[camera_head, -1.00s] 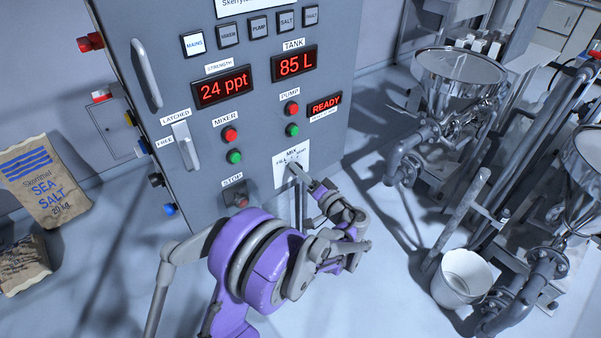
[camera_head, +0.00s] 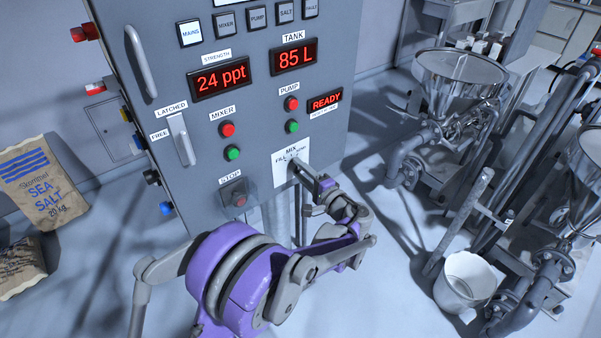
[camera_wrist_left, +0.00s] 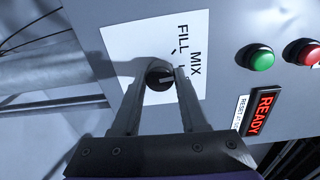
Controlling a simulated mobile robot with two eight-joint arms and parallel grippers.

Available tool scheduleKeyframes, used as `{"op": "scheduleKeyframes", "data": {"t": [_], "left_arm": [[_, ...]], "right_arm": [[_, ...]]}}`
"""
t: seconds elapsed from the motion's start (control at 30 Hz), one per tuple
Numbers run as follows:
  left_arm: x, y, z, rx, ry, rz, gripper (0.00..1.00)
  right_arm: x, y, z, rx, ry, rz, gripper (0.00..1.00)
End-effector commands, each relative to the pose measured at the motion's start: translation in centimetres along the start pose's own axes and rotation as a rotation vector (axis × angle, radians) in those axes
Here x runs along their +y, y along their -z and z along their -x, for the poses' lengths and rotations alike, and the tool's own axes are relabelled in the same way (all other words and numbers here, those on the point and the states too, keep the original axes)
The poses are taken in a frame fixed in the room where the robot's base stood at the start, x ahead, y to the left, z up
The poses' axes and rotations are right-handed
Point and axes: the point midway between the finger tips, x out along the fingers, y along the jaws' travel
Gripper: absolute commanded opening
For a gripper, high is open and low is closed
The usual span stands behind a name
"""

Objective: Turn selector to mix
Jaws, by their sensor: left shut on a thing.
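The selector is a small dark round knob (camera_wrist_left: 153,73) on a white label plate (camera_wrist_left: 135,45) marked FILL and MIX. The plate also shows on the grey panel in the head view (camera_head: 281,174). My left gripper (camera_wrist_left: 157,80) is shut on the knob, one finger on each side of it. A pale line on the knob runs roughly sideways in the wrist view; I cannot tell exactly which label it points to. In the head view the gripper (camera_head: 297,168) covers most of the knob. My right gripper is not in view.
Above the plate are red and green pump buttons (camera_head: 292,104) and a READY display (camera_head: 325,100). A STOP button (camera_head: 239,200) sits to its left, close to my left arm. Steel hoppers (camera_head: 460,80) and a white bucket (camera_head: 466,281) stand at the right.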

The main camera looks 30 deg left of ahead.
Motion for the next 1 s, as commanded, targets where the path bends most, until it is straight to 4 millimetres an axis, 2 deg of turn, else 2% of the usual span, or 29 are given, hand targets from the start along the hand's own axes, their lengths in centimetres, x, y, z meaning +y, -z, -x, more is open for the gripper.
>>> {"op": "scheduleKeyframes", "data": {"t": [0.3,0.73,0.77,0.9,1.0], "left_arm": [[0.06,0.00,0.04,-0.002,-0.005,-0.085,0.00],[0.04,0.00,0.03,-0.002,-0.005,-0.092,0.00],[0.04,0.00,0.03,-0.002,-0.005,-0.092,0.48],[0.03,0.00,0.03,-0.002,-0.004,-0.091,0.73],[0.02,0.00,0.02,-0.002,-0.004,-0.091,0.73]], "right_arm": [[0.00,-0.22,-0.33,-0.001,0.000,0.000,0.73],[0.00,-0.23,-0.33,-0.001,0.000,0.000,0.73],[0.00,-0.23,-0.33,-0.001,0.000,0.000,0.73],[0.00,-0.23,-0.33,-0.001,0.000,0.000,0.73],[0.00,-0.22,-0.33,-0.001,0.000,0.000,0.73]]}}
